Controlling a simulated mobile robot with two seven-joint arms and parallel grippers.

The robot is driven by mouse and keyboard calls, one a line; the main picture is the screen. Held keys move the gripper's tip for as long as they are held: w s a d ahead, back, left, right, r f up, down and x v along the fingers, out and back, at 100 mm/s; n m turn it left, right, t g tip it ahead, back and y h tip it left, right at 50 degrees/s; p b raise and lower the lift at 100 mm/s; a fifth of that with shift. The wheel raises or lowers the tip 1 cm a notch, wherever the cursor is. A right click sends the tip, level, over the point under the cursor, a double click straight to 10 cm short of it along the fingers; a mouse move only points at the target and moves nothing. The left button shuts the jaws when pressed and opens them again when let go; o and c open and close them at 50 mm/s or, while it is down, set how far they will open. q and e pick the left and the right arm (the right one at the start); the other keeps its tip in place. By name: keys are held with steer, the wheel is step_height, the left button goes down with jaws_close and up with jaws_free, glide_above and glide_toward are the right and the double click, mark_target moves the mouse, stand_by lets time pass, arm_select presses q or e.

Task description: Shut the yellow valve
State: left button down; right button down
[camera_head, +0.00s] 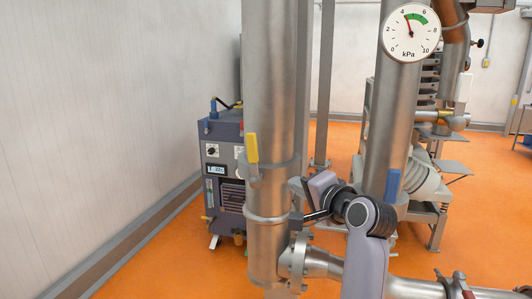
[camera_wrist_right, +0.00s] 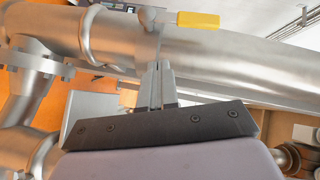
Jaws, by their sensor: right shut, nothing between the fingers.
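The yellow valve handle (camera_head: 252,148) stands upright in the head view, roughly along the front of a thick vertical steel pipe. Its stem joins the pipe near a collar. In the right wrist view, the yellow handle (camera_wrist_right: 198,20) lies near the top edge, beyond my fingers and along the pipe. My right gripper (camera_head: 294,186) is to the right of the pipe, lower than the handle and apart from it. In the wrist view, the right gripper's fingers (camera_wrist_right: 160,82) are together, with nothing between them. My left gripper is not in view.
A blue valve handle (camera_head: 393,183) is on a second vertical pipe at the right, with a kPa gauge (camera_head: 410,32) above. A dark control box (camera_head: 222,165) stands behind the left pipe. Flanged pipework (camera_head: 315,263) runs low between the pipes. Orange floor is clear at the left.

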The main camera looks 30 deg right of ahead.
steer(key=r, duration=0.1)
steer(key=s+r+m, duration=0.1)
steer(key=r, duration=0.1)
steer(key=d+r+m+t, duration=0.1)
steer(key=r, duration=0.1)
steer(key=shift+s+r+y, duration=0.25)
steer(key=shift+y, duration=0.05)
steer(key=p, duration=0.1)
glide_toward(255, 160)
steer(key=w+d+r, duration=0.3)
steer(key=d, duration=0.1)
steer(key=shift+w+a+f+p, duration=0.1)
steer(key=shift+w+a+p, duration=0.05)
steer(key=shift+w+a, duration=0.35)
steer(key=shift+w+a+f+p, duration=0.1)
steer(key=shift+w+a+p, duration=0.15)
steer(key=shift+w, duration=0.4)
steer(key=shift+w+a+f+p, duration=0.1)
steer(key=shift+w+a, duration=0.3)
steer(key=shift+w, duration=0.15)
steer(key=shift+d, duration=0.1)
